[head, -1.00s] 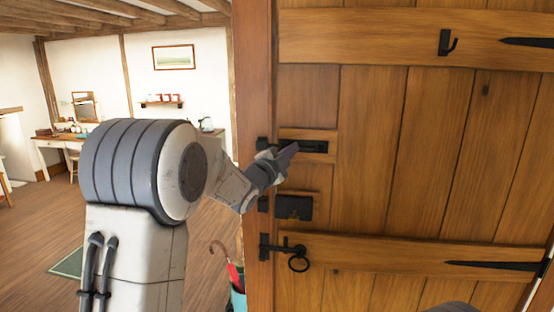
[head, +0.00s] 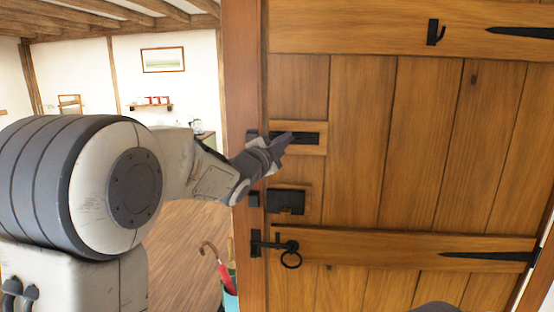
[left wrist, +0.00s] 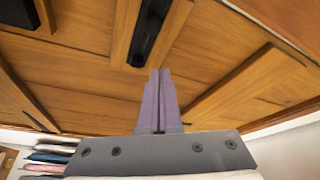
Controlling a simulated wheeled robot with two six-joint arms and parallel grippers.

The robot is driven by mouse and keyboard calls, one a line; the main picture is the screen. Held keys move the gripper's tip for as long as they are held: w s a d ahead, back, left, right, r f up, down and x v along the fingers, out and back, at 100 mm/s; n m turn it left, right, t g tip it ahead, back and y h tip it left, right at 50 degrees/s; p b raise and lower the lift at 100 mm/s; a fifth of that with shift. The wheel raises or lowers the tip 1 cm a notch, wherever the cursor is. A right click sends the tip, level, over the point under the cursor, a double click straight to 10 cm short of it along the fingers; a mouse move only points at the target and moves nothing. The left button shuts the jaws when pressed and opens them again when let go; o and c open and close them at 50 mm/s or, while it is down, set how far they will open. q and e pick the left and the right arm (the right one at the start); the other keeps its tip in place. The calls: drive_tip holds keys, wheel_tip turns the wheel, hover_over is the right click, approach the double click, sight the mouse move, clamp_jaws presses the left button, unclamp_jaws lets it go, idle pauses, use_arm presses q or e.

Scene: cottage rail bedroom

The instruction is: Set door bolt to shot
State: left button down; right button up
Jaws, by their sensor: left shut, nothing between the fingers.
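The wooden door (head: 362,165) fills the right of the head view. The black door bolt (head: 303,138) lies on a small wooden block near the door's left edge, and its left part is hidden behind my gripper. The bolt also shows as a dark bar in the left wrist view (left wrist: 148,30). My left gripper (head: 284,146) is shut and empty, with its fingertips at the bolt. In the left wrist view its shut fingers (left wrist: 158,85) point at the bolt's near end. I cannot tell whether they touch it. My right gripper is not in view.
Below the bolt are a black lock box (head: 286,202) and a ring-handle latch (head: 290,259). A black hook (head: 434,33) is high on the door. The door post (head: 243,110) stands left of the bolt. An umbrella (head: 222,270) stands in a teal holder below my arm.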

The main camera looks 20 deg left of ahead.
use_arm(q)
drive_tip(key=r+b+v, duration=0.1)
drive_tip(key=b+v, duration=0.1)
drive_tip(key=v, duration=0.4)
drive_tip(key=shift+f, duration=0.5)
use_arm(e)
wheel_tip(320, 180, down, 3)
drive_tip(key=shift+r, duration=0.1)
use_arm(q)
drive_tip(key=shift+s, duration=0.15)
drive_tip(key=s+d+f+n+g+y, duration=0.1)
drive_tip(key=s+d+f+n+g, duration=0.2)
drive_tip(key=s+d+f+g, duration=0.5)
drive_tip(key=s+d+f+n+g+y, duration=0.1)
drive_tip(key=s+d+f+n, duration=0.15)
drive_tip(key=f, duration=0.85)
drive_tip(key=s+d+f+n+g+y, duration=0.1)
drive_tip(key=s+f+g, duration=0.4)
drive_tip(key=s, duration=0.8)
drive_tip(key=s+d+f+n+g, duration=0.1)
drive_tip(key=s+f+g, duration=0.4)
drive_tip(key=s, duration=0.8)
wheel_tip(320, 180, down, 2)
drive_tip(key=shift+d+f+n+y, duration=0.2)
drive_tip(key=shift+d+n+y, duration=0.2)
drive_tip(key=shift+n, duration=0.15)
